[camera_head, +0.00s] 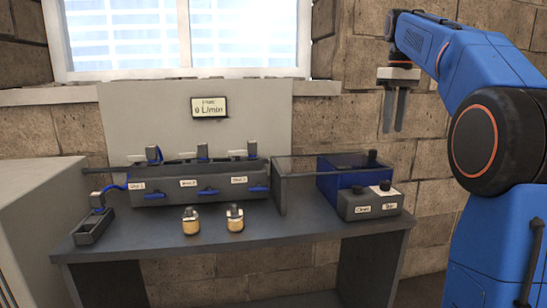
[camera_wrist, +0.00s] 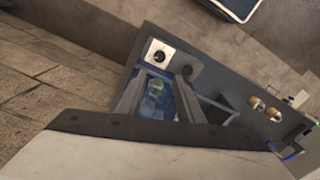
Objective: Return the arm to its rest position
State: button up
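My gripper (camera_head: 393,131) hangs at the upper right in the head view, fingers pointing down, in front of the brick wall and above the right end of the bench. My blue arm reaches it from the right. In the wrist view its two fingers (camera_wrist: 162,76) stand apart with nothing held between them. The blue box on the bench shows through the gap, well below. The gripper touches nothing that I can see.
The dark bench (camera_head: 290,233) carries a valve block (camera_head: 166,198), two brass fittings (camera_head: 191,222), a small tray (camera_head: 93,228), a blue bin (camera_head: 335,178) and a grey button box (camera_head: 358,206). A display (camera_head: 209,107) reads 0 L/min. Air around the gripper looks clear.

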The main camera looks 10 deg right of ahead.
jog(key=s+a+f+m+t, duration=0.1)
jog(key=s+a+f, duration=0.4)
jog(key=s+f, duration=0.5)
jog(key=s+a+f+m+t, duration=0.1)
jog(key=s+a+f, duration=0.4)
jog(key=s+f, duration=0.6)
jog(key=s+a+f+m+t, duration=0.2)
jog(key=s+a+f, duration=0.3)
jog(key=s+f, duration=0.5)
notch_tip(320, 180, down, 4)
jog(key=shift+s+a+r+t, duration=0.1)
jog(key=shift+s+a+t, duration=0.2)
jog(key=shift+a+t, duration=0.1)
